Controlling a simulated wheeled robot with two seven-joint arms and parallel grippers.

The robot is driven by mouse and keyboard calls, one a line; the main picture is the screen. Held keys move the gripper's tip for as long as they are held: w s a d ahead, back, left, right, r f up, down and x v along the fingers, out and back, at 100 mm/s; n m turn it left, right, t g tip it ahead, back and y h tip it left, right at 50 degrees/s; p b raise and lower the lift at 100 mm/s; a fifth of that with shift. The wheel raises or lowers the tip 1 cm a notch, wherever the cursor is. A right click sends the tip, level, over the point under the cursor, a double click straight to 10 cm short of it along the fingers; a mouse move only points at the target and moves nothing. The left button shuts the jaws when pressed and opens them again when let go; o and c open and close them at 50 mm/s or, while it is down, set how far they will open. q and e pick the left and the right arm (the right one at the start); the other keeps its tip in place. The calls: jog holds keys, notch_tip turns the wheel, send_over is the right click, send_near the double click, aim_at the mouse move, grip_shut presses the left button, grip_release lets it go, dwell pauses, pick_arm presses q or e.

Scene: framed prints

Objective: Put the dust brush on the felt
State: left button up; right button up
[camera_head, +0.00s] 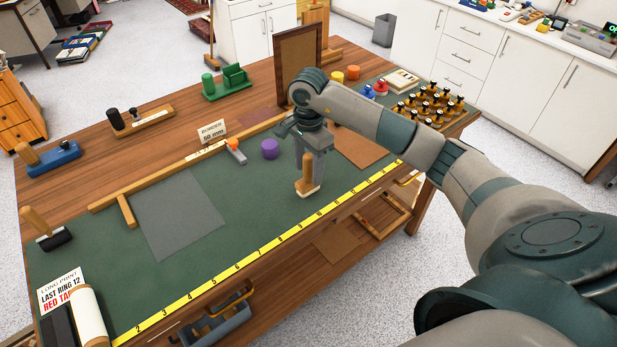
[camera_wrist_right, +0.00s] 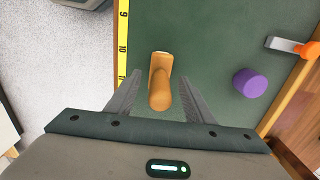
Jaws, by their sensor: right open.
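The dust brush, with an upright wooden handle (camera_head: 307,178) and a pale base, stands on the green mat near the yellow ruler. My right gripper (camera_head: 307,158) points down over it. In the right wrist view the open fingers (camera_wrist_right: 160,92) lie on either side of the handle (camera_wrist_right: 160,88), with gaps on both sides. The grey felt (camera_head: 180,215) lies flat and bare on the mat, left of the brush. My left gripper is not in view.
A black-based tool with a wooden handle (camera_head: 47,232) stands at the left. A wooden rail (camera_head: 165,176) borders the felt. An upright frame (camera_head: 298,65) stands behind my arm.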

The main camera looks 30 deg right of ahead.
aim_at(309, 155)
notch_tip(309, 155, up, 8)
jog(key=shift+f+b, duration=0.15)
jog(key=shift+b, duration=1.1)
jog(key=shift+r, duration=0.5)
